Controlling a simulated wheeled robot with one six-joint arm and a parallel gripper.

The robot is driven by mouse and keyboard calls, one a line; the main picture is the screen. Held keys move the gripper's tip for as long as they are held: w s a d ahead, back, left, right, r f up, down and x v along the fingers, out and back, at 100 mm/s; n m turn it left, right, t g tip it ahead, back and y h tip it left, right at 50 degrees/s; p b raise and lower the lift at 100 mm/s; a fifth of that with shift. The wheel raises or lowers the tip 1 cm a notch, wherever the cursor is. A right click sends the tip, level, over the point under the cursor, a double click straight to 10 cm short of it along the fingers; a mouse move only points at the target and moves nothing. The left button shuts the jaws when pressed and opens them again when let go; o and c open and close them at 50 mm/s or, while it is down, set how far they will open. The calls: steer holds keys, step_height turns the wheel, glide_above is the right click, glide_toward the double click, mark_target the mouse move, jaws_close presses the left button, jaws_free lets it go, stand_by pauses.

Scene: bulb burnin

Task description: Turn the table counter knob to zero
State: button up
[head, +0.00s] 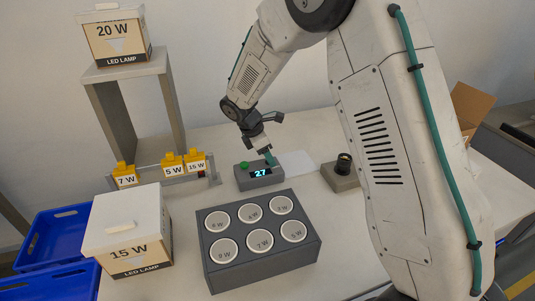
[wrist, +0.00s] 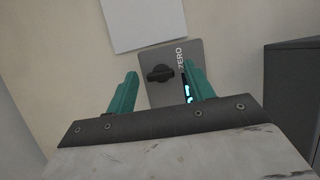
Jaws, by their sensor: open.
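The knob is hidden in the head view.
A grey bulb tray (head: 262,272) with several round labelled sockets stands in front of the counter. A 15 W box (head: 130,235) and a rack of yellow tags (head: 172,186) are left. A grey block with a black socket (head: 342,178) is right.

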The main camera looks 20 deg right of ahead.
steer(key=c, duration=1)
steer(key=shift+m, duration=0.3)
steer(key=m+g, duration=0.1)
steer(key=m, duration=0.2)
steer(key=shift+w+m+g, duration=0.15)
steer(key=shift+m+g, duration=0.15)
steer(key=m+g+y, duration=0.1)
steer(key=m, duration=0.3)
steer(key=shift+w+d+m, duration=0.1)
steer(key=shift+m, duration=0.2)
steer(key=m, duration=0.2)
steer(key=m+g+y, duration=0.1)
steer(key=m, duration=0.1)
steer(key=shift+d+m+y, duration=0.1)
steer(key=shift+m+y, duration=0.2)
steer(key=shift+w+d+m+g+y, duration=0.15)
steer(key=shift+m+y, duration=0.3)
steer(key=shift+m, duration=0.65)
steer(key=shift+s+a+m+g+y, duration=0.1)
steer(key=shift+m+g+y, duration=0.25)
steer(key=shift+m, duration=0.75)
